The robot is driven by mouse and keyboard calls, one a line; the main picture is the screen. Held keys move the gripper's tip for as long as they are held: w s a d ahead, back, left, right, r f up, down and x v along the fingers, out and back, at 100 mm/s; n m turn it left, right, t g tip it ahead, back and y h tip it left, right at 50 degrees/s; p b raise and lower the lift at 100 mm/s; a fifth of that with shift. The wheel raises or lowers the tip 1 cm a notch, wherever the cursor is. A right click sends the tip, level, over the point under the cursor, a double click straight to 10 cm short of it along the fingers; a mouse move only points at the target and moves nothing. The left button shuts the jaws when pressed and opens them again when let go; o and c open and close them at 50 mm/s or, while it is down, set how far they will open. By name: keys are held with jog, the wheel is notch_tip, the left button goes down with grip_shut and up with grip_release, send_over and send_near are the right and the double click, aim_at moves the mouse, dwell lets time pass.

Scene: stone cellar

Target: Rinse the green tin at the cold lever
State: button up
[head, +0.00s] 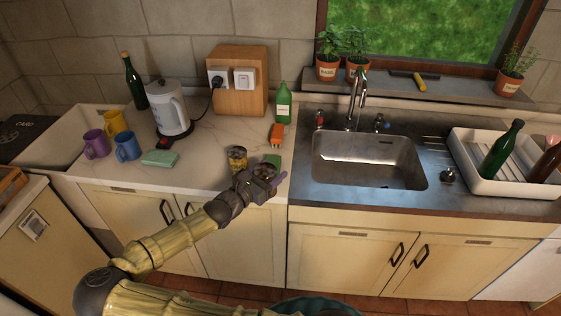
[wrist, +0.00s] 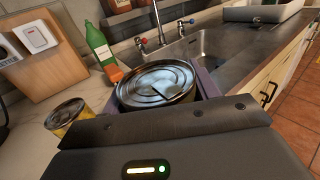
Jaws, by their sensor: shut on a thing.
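My gripper (head: 266,178) is shut on a tin (wrist: 155,84) at the counter's front right, left of the sink. In the wrist view its round metal lid with a pull ring lies between the jaws. In the head view a green patch of the tin (head: 272,160) shows behind the gripper; the rest is hidden. I cannot tell whether it touches the counter. The cold lever, marked blue (head: 381,123), stands right of the spout (head: 358,98) and shows in the wrist view (wrist: 190,21). The red-marked lever (head: 319,119) is on the left. No water is visible.
A yellow-labelled tin (head: 237,159) stands just left of my gripper. A green bottle (head: 284,104) and an orange object (head: 276,134) are behind it. The sink basin (head: 368,160) looks empty. A white rack (head: 487,183) with bottles stands right of the sink.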

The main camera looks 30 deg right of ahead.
jog(key=s+a+f+n+t+y, duration=0.1)
jog(key=s+a+f+t, duration=0.1)
jog(key=a+f, duration=0.4)
jog(key=s+a+f+n+t+y, duration=0.1)
jog(key=s+a+f+n+t, duration=0.1)
jog(key=s+a+f, duration=0.3)
notch_tip(320, 180, down, 4)
jog(key=shift+a+f+t+y, duration=0.2)
jog(key=shift+a+t+y, duration=0.1)
jog(key=shift+a, duration=0.4)
